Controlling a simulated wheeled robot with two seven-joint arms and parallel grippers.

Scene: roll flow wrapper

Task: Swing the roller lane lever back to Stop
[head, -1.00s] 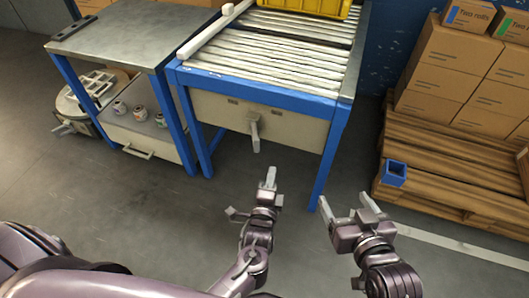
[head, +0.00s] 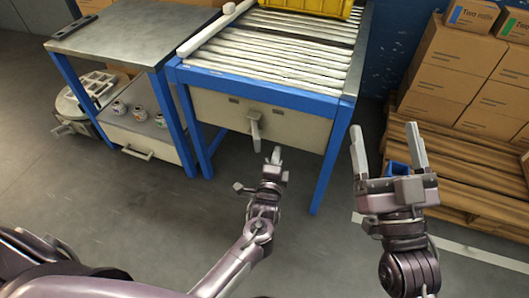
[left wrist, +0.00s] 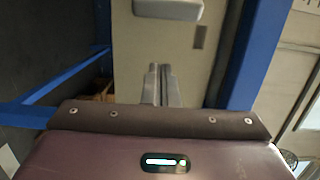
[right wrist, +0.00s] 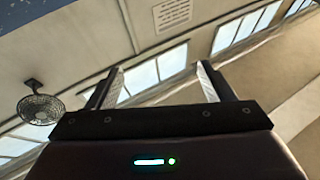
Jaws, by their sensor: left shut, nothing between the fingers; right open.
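The roller lane lever (head: 255,131) is a pale grey handle on the beige front panel (head: 215,107) of the blue-framed roller lane. In the head view it hangs nearly straight down. My left gripper (head: 275,153) is shut and empty, just below and right of the lever in that view, apparently apart from it. In the left wrist view the shut fingers (left wrist: 161,72) point at the panel, and a pale rounded bar, likely the lever (left wrist: 168,8), shows at the top edge. My right gripper (head: 386,133) is open and empty, raised right of the lane. No Stop marking is readable.
A blue leg (head: 331,160) of the lane stands right of my left gripper. A steel-topped table (head: 125,35) adjoins on the left. A yellow crate (head: 322,6) sits on the rollers. Pallets (head: 455,165) with cartons (head: 455,60) stand at right.

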